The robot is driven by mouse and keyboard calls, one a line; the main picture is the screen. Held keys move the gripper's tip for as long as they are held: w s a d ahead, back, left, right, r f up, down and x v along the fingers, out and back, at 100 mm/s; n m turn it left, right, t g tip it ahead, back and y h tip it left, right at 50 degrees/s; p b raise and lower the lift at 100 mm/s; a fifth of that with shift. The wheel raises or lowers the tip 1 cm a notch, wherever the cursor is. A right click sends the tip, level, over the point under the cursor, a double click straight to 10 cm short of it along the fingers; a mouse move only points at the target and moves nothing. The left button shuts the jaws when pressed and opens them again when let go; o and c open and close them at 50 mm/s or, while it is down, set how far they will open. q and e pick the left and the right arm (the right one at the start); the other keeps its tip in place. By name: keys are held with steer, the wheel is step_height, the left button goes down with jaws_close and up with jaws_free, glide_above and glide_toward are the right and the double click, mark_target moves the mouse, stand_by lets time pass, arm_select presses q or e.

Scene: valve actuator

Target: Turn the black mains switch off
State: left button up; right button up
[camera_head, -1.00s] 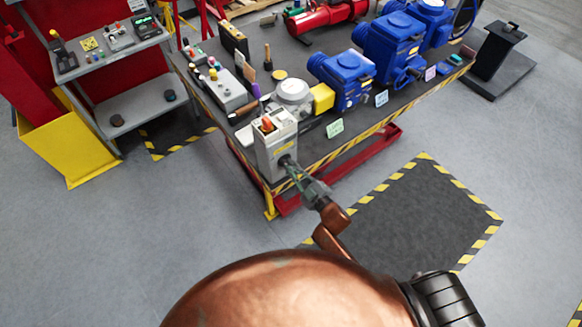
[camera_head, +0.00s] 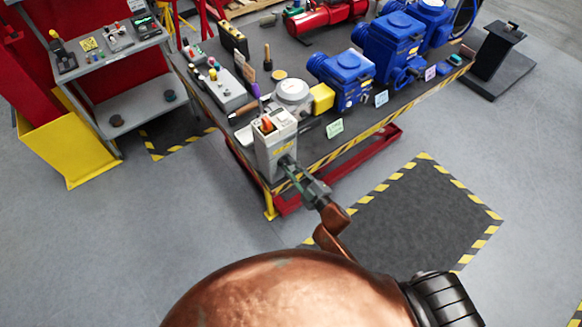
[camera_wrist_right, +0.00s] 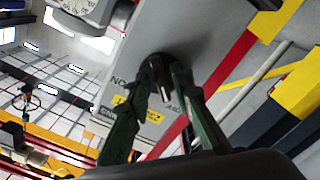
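The black mains switch (camera_wrist_right: 156,76) sits on the front face of a grey box (camera_head: 276,150) at the near corner of the workbench. The box has an orange-red knob (camera_head: 267,124) on top. My right gripper (camera_wrist_right: 163,72) is at the front face, its two dark green fingers converging on the switch from both sides and appearing to grip it. The fingers hide part of the switch, and its exact angle is hard to read. In the head view the right gripper (camera_head: 289,166) partly covers the switch area. My left gripper is in neither current view.
The workbench (camera_head: 350,143) with a striped edge holds a gauge (camera_head: 293,92), blue actuators (camera_head: 342,78) and a grey button box (camera_head: 222,91). A yellow bin and grey shelf (camera_head: 150,103) stand at left.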

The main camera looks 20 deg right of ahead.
steer(key=shift+o, duration=0.4)
steer(key=v, duration=1.2)
steer(key=s+d+f+m+g+h+b, duration=0.1)
steer(key=s+d+f+m+g+h, duration=0.15)
steer(key=f, duration=0.95)
steer(key=s+d+f+m+g+h+b, duration=0.15)
steer(key=s+d+f, duration=0.25)
steer(key=f, duration=0.9)
steer(key=s+d+f+m+g+h, duration=0.1)
steer(key=s+d+f+m+g, duration=0.15)
steer(key=f, duration=0.95)
steer(key=s+d+f+m+g+h+b, duration=0.1)
steer(key=s+d+f+g, duration=0.15)
steer(key=s+f, duration=0.65)
steer(key=s+d+f+m+g+b, duration=0.1)
steer(key=s+f+m+g, duration=0.15)
steer(key=s+f, duration=0.65)
steer(key=s+f+g, duration=0.2)
steer(key=s+f, duration=0.1)
steer(key=s, duration=0.5)
steer(key=s+f+m+g, duration=0.1)
steer(key=s+f+g, duration=0.1)
steer(key=s, duration=0.6)
steer(key=shift+s+a+f+m+b, duration=0.15)
steer(key=shift+s+f+m+b, duration=0.15)
steer(key=shift+f, duration=0.6)
